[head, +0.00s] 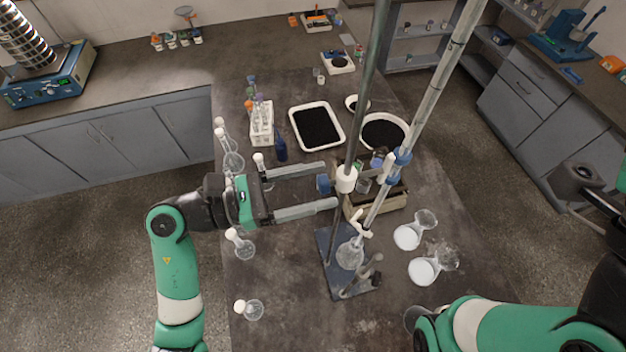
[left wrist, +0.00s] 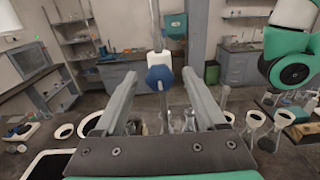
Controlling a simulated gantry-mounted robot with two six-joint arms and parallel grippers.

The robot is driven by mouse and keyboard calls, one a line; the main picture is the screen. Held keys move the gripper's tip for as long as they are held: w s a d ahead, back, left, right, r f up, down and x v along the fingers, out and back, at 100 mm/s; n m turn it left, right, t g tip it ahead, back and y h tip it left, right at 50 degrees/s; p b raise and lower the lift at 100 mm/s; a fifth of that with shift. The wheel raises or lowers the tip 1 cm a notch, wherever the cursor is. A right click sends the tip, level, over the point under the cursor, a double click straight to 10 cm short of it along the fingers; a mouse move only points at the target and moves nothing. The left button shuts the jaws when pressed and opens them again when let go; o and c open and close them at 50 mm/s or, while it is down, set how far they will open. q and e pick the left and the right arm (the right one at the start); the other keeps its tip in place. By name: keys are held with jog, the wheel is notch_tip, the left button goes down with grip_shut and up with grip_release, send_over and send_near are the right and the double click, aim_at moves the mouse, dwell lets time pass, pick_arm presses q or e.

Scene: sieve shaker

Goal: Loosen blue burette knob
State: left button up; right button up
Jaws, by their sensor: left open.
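The blue burette knob (head: 323,184) sticks out to the left from the white clamp (head: 346,179) on the upright metal rod. My left gripper (head: 337,184) is open, its two grey fingers reaching to either side of the knob. In the left wrist view the knob (left wrist: 159,77) lies between the fingertips, with a visible gap on both sides. The burette (head: 412,125) runs up to the right of the rod, over a clear flask (head: 351,254) on the stand base. A dark part at the right edge seems to be my right gripper; its fingers are unclear.
A test tube rack (head: 262,124) and black-filled tray (head: 341,112) stand behind the left gripper. A wooden box (head: 394,200) sits behind the stand.

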pick_arm(q)
grip_shut()
